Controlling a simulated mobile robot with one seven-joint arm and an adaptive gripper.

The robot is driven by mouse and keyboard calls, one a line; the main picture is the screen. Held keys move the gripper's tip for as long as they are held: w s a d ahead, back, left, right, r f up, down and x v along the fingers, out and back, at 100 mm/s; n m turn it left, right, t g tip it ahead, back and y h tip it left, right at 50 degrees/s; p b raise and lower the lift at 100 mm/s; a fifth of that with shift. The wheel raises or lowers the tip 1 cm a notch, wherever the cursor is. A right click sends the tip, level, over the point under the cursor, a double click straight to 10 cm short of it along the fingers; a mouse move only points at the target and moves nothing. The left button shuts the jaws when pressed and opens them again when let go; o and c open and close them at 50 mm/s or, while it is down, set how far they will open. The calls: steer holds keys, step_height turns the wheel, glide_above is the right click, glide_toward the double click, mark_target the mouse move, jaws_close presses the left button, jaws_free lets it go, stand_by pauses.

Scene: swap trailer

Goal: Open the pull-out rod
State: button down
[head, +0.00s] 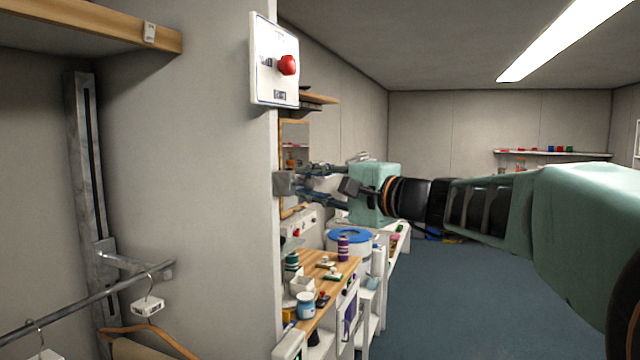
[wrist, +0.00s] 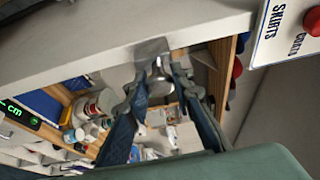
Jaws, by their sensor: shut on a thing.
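The pull-out rod (head: 284,184) shows as a short grey metal piece at the edge of the grey wall panel. In the wrist view its metal mount (wrist: 150,47) sits on the panel edge and its round end (wrist: 160,78) lies between my fingers. My gripper (head: 304,183) reaches in from the right and is shut on the rod's end. In the wrist view my gripper (wrist: 158,88) has one dark blue finger on each side of that end. The fingers partly hide the rod, and its full length does not show.
A white sign (head: 268,85) with a red knob is on the panel above the rod. A wooden-topped bench (head: 322,290) with jars and spools stands below and behind my gripper. A clothes rail (head: 70,310) with hangers is at left. The blue floor at right is open.

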steer(key=s+d+b, duration=0.3)
steer(key=s+d, duration=0.1)
steer(key=d, duration=0.8)
steer(key=s+d+b, duration=0.3)
steer(key=s+d, duration=0.1)
steer(key=d, duration=0.7)
steer(key=shift+s+d, duration=0.3)
steer(key=shift+d, duration=0.05)
steer(key=c, duration=1.7)
jaws_free()
steer(key=v, duration=1.2)
